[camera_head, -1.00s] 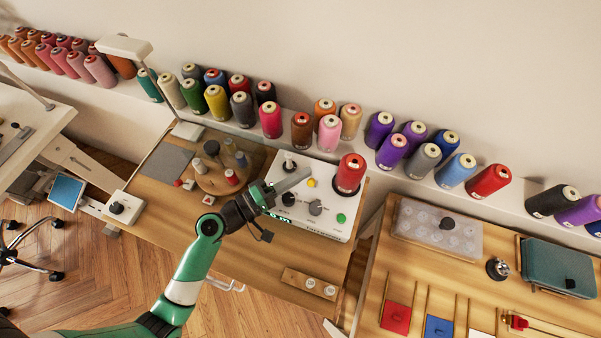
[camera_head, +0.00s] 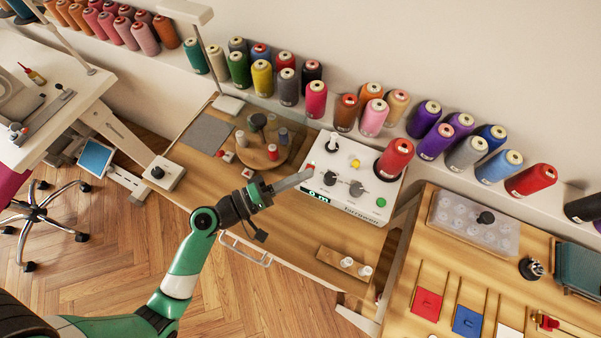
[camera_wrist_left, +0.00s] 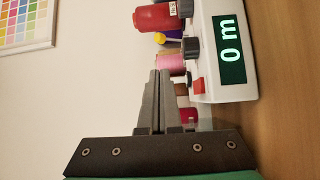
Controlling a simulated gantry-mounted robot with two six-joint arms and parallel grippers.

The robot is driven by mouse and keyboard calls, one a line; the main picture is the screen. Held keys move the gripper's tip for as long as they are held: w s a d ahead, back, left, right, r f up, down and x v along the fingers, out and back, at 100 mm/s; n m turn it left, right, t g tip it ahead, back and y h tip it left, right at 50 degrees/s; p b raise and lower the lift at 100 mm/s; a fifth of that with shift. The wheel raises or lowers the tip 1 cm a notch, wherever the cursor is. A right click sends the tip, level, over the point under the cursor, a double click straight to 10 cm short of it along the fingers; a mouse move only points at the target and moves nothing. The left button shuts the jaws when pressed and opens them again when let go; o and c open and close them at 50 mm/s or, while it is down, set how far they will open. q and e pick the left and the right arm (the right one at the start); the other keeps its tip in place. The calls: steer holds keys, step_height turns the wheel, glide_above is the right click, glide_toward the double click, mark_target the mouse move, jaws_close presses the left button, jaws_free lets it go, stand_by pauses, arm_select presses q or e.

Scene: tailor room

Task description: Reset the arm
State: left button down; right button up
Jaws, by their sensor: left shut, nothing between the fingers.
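My left gripper (camera_head: 292,180) is shut and empty. Its arm comes in from the lower left in the head view. Its fingertips are close to the left edge of the white machine (camera_head: 352,204), which has knobs, a green button and a red spool (camera_head: 393,158). I cannot tell from the head view whether they touch it. In the left wrist view the closed fingers (camera_wrist_left: 160,80) point toward thread spools, with the machine's display (camera_wrist_left: 230,48) reading "0 m" to their right. My right gripper is not in view.
A round wooden spool stand (camera_head: 262,158) is left of the machine. A wooden block with two white pieces (camera_head: 344,262) lies at the table's front. A second table (camera_head: 405,290) holds coloured squares and a clear-lidded box (camera_head: 474,222). Thread spools line the back shelf.

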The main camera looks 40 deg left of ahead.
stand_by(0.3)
